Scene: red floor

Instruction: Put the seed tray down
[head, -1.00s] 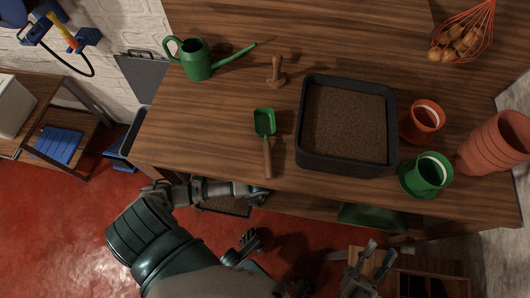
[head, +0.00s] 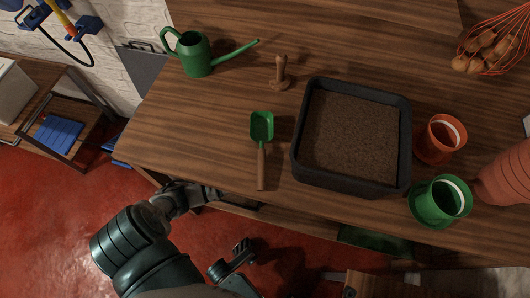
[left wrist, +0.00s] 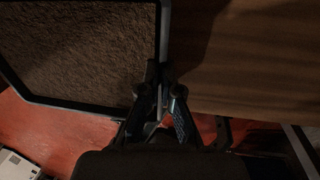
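A dark-rimmed seed tray (left wrist: 75,107) filled with brown soil fills the upper left of the left wrist view. My left gripper (left wrist: 163,78) has its fingers on either side of the tray's rim and appears shut on it. A wooden surface (left wrist: 250,60) lies just right of the tray in the wrist view.
A larger black soil tray (head: 300,168) sits on the workbench (head: 200,125). Around it are a green trowel (head: 262,128), a wooden dibber (head: 281,75), a watering can (head: 195,55), an orange pot (head: 437,140) and a green pot (head: 440,202). Red floor (head: 60,215) is open at left.

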